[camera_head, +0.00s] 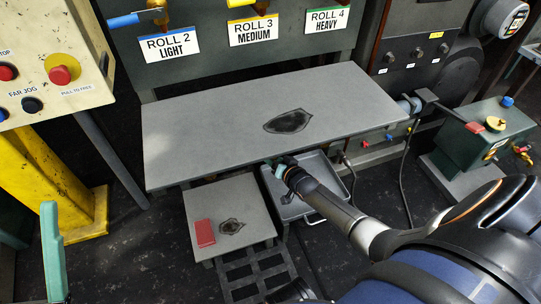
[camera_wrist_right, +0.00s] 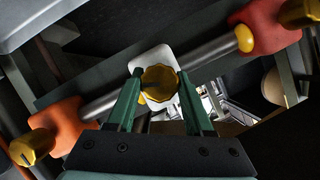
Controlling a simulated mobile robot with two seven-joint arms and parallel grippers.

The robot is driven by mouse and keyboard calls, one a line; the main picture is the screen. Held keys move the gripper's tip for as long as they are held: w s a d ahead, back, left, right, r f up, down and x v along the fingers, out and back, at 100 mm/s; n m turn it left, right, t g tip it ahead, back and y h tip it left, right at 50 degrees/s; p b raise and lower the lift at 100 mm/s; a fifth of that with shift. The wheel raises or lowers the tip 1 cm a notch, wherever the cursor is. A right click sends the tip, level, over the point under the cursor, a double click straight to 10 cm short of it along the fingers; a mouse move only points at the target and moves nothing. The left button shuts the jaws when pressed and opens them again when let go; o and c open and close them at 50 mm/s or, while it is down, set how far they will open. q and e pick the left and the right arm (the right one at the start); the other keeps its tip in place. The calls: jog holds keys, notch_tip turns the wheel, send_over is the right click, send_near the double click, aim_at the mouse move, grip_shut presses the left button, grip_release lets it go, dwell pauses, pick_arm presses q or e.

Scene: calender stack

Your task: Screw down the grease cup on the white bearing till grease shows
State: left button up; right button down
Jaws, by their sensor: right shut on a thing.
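In the right wrist view the white bearing (camera_wrist_right: 148,57) sits on a grey shaft, with a round, ridged brass grease cup (camera_wrist_right: 159,84) in front of it. My right gripper (camera_wrist_right: 159,95) has its green fingers on both sides of the cup and is shut on it. In the head view my right gripper (camera_head: 280,165) is at the front edge of the grey table, and the bearing and cup are hidden. No grease is visible around the cup. My left gripper (camera_head: 52,250) shows only as a green finger at the left edge; its opening cannot be told.
An orange bearing (camera_wrist_right: 55,125) and a red bearing (camera_wrist_right: 268,25) flank the white one. The grey table (camera_head: 210,130) overhangs my right gripper. A metal tray (camera_head: 285,208) and a low stand (camera_head: 260,225) with a red block (camera_head: 204,233) are below. A control box (camera_head: 50,60) stands left.

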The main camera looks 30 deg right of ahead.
pick_arm(q)
jog(key=shift+f, duration=0.2)
pick_arm(e)
jog(key=shift+d+m, duration=0.1)
jog(key=shift+m, duration=0.3)
jog(key=shift+c, duration=1.4)
grip_release()
pick_arm(q)
notch_tip(320, 180, up, 7)
jog(key=p, duration=0.6)
jog(key=shift+a+m, duration=0.3)
jog(key=shift+m, duration=0.1)
pick_arm(e)
jog(key=v, duration=1.2)
jog(key=shift+s, duration=0.25)
